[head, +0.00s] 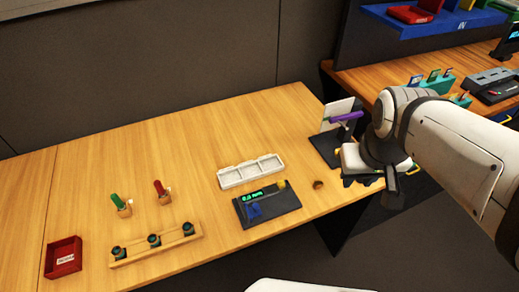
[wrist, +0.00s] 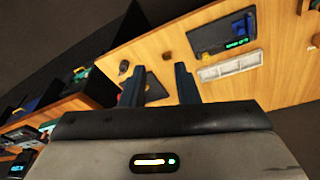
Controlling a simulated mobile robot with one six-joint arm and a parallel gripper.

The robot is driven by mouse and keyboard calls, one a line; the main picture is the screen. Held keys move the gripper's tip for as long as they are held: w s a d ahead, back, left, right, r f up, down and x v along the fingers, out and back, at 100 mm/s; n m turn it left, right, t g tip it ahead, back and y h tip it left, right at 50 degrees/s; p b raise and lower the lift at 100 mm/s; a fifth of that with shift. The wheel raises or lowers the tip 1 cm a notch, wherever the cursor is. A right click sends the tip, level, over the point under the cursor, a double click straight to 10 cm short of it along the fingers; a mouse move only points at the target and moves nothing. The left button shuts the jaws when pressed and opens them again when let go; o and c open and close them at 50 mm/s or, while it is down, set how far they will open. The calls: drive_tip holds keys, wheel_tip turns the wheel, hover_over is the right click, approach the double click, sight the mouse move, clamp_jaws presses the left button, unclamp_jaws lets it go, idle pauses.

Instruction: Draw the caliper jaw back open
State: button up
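A dark panel (head: 285,206) lies on the wooden table, carrying a green lit readout (head: 252,196), a blue piece (head: 254,211) and a small yellow piece (head: 281,184). I take this to be the caliper unit; its jaw is too small to make out. The panel also shows at the upper right of the wrist view (wrist: 212,38), with its readout (wrist: 236,43). My gripper (wrist: 160,72) is open, with two dark blue fingers apart and nothing visibly held.
A white three-part tray (head: 251,172) lies behind the panel. A small brown knob (head: 318,184) and a dark stand with a purple bar (head: 346,116) are to its right. A wooden rack (head: 155,244), two handled tools and a red box (head: 63,258) are left.

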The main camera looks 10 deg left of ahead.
drive_tip(key=w+a+f+n+g+b, duration=0.1)
drive_tip(key=w+a+f+n+b, duration=0.1)
drive_tip(key=w+a+f+n, duration=0.25)
drive_tip(key=n+g+h+b, duration=0.1)
drive_tip(key=n+h+b, duration=0.25)
drive_tip(key=n, duration=0.95)
approach(255, 206)
drive_tip(key=shift+a+f+h, duration=0.25)
drive_tip(key=shift+f+h, duration=0.15)
drive_tip(key=shift+h, duration=0.05)
drive_tip(key=shift+f+n, duration=0.25)
drive_tip(key=shift+f, duration=0.05)
drive_tip(key=x, duration=0.7)
drive_tip(key=shift+d+p, duration=0.1)
drive_tip(key=shift+p, duration=0.2)
clamp_jaws()
